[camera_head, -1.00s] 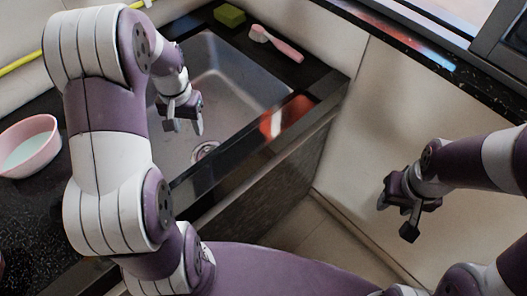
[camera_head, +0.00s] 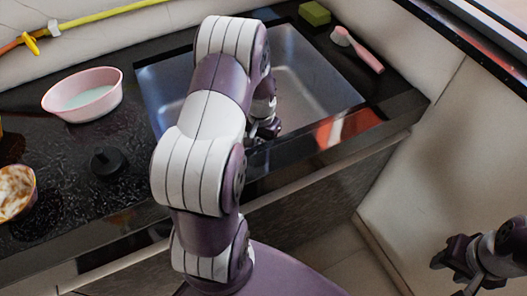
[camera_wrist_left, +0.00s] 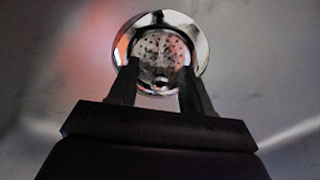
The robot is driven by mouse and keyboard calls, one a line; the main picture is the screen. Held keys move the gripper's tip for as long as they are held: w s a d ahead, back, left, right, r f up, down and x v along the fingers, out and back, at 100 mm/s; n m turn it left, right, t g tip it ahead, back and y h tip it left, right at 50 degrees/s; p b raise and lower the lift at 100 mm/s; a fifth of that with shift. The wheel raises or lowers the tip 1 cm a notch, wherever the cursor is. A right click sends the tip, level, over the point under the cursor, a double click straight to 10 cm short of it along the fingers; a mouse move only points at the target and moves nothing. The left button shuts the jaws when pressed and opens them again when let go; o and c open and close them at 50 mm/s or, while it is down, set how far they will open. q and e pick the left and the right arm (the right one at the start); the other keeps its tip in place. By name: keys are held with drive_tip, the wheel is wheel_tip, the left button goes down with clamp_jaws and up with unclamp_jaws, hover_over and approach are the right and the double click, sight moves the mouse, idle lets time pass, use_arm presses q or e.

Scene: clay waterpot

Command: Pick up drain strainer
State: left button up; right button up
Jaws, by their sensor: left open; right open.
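The drain strainer (camera_wrist_left: 161,45) shows in the left wrist view as a round perforated metal disc with a small knob, inside a shiny drain ring. In the head view my left arm hides it. My left gripper (camera_wrist_left: 160,82) is open, with one finger on each side of the strainer's near part in the picture. I cannot tell whether the fingers touch it. In the head view my left gripper (camera_head: 267,129) is down in the sink, partly hidden by its arm. My right gripper (camera_head: 452,262) is open and empty, out to the right past the counter.
The metal sink (camera_head: 312,80) is set in a black counter (camera_head: 60,205). A pink bowl (camera_head: 84,95), a black knobbed object (camera_head: 107,162) and a bowl with food (camera_head: 15,192) stand at left.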

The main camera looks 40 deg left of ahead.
use_arm(q)
drive_tip(key=shift+r, duration=0.1)
clamp_jaws()
